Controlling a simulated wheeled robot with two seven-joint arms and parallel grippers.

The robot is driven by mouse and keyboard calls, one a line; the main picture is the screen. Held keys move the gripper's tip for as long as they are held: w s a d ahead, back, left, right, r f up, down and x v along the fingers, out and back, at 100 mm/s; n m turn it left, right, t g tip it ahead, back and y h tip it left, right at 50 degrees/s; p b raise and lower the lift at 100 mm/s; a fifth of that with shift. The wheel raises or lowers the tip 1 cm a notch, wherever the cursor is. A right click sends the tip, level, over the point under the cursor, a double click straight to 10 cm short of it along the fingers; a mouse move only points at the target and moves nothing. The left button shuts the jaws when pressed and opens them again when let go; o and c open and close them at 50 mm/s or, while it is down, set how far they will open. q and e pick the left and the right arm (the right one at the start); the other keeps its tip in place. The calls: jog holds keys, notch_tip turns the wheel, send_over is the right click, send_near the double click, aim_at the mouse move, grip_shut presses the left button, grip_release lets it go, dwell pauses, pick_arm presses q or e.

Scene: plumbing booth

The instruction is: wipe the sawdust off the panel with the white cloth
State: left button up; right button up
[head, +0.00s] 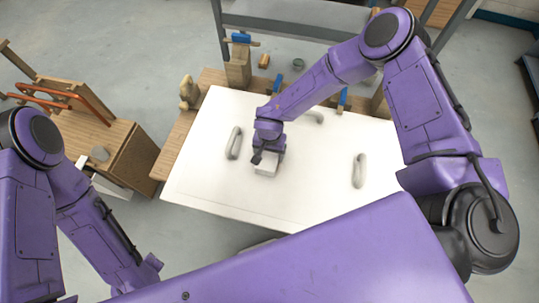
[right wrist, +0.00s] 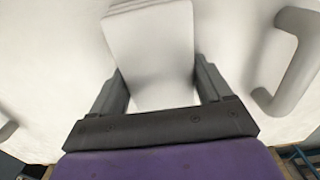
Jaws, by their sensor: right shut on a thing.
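The panel (head: 210,190) is a large pale board lying on a wooden bench. My right gripper (head: 264,158) is over its left-middle part, shut on the white cloth (head: 268,170), which looks like a folded block. In the right wrist view the cloth (right wrist: 150,45) sits between the two dark fingers of the right gripper (right wrist: 158,85), against the panel or just above it; I cannot tell which. I cannot make out any sawdust on the panel. My left arm is at the left, and its gripper is not visible.
Grey handle-like pieces stand on the panel, left (head: 234,143) and right (head: 358,170) of the gripper; another is partly behind my arm. Blue-topped clamps (head: 241,39) line the bench's back edge. A wooden cabinet (head: 125,150) with orange pipes (head: 62,97) stands left.

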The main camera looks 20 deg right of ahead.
aim_at(320, 169)
jog(key=shift+s+d, duration=0.5)
jog(key=shift+d, duration=0.3)
jog(key=shift+s+d, duration=0.5)
jog(key=shift+d, duration=0.25)
jog(key=shift+s+d+f, duration=0.1)
jog(key=shift+s+d, duration=0.5)
jog(key=shift+d, duration=0.25)
jog(key=shift+s+d, duration=0.6)
jog(key=shift+d, duration=0.2)
jog(key=shift+s+d, duration=0.6)
jog(key=shift+d, duration=0.3)
jog(key=shift+s+d, duration=0.55)
jog(key=shift+d, duration=0.35)
jog(key=shift+s+d, duration=0.6)
jog(key=shift+d, duration=0.3)
jog(key=shift+s+d, duration=0.5)
jog(key=shift+d, duration=0.2)
jog(key=shift+s+d, duration=0.5)
jog(key=shift+d, duration=0.15)
jog(key=shift+r, duration=3.05)
jog(key=shift+w+r, duration=0.1)
